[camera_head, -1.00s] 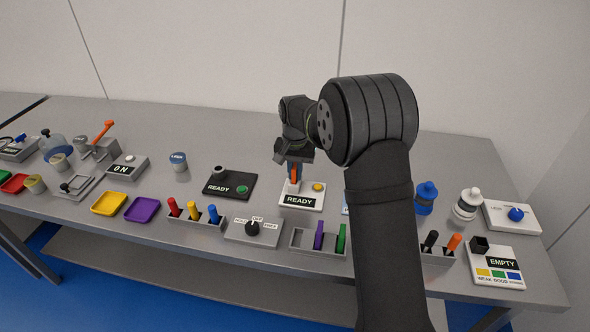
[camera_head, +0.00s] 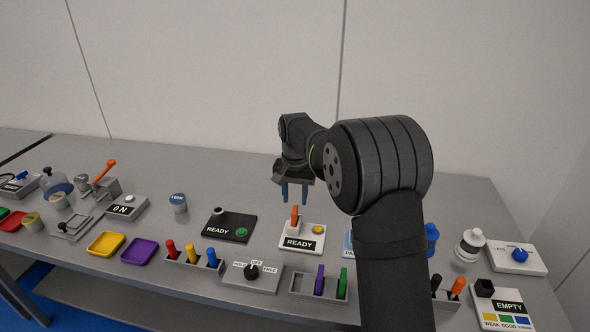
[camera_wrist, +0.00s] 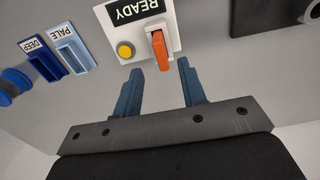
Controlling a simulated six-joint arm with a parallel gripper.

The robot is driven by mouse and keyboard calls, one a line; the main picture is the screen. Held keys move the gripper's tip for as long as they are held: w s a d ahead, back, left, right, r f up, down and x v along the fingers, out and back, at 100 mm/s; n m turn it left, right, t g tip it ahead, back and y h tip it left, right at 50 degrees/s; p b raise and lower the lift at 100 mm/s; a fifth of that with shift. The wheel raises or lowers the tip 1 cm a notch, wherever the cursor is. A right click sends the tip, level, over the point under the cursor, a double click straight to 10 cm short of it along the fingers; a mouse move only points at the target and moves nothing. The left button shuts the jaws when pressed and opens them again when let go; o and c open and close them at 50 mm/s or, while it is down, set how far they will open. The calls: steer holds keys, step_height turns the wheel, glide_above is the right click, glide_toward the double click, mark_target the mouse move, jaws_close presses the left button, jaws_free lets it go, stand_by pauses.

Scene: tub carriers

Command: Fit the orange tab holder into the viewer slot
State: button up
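The orange tab holder (camera_head: 295,215) stands upright in the slot of the white viewer (camera_head: 314,240), whose label reads READY. In the wrist view the orange tab holder (camera_wrist: 160,50) also shows in the white viewer (camera_wrist: 117,42), beside a yellow button. My gripper (camera_head: 294,204) is above the viewer with its blue fingers apart. In the wrist view my gripper (camera_wrist: 158,66) is open with nothing between its fingers, and the holder is just beyond the fingertips. How deep the holder sits in the slot cannot be told.
A black box (camera_head: 230,227) also labelled READY is left of the viewer. A rack with purple and green holders (camera_head: 296,285) is in front. Blue PALE and DEEP holders (camera_wrist: 72,55) lie beside the viewer. My arm hides part of the table's right side.

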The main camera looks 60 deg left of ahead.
mark_target(295, 210)
step_height(295, 210, up, 10)
stand_by(0.3)
stand_by(0.5)
step_height(295, 210, down, 17)
steer(key=shift+f, duration=0.2)
steer(key=shift+r, duration=0.25)
stand_by(0.4)
step_height(295, 210, up, 17)
step_height(295, 210, down, 17)
steer(key=shift+r, duration=0.35)
step_height(295, 210, up, 7)
steer(key=shift+r, duration=0.1)
stand_by(0.3)
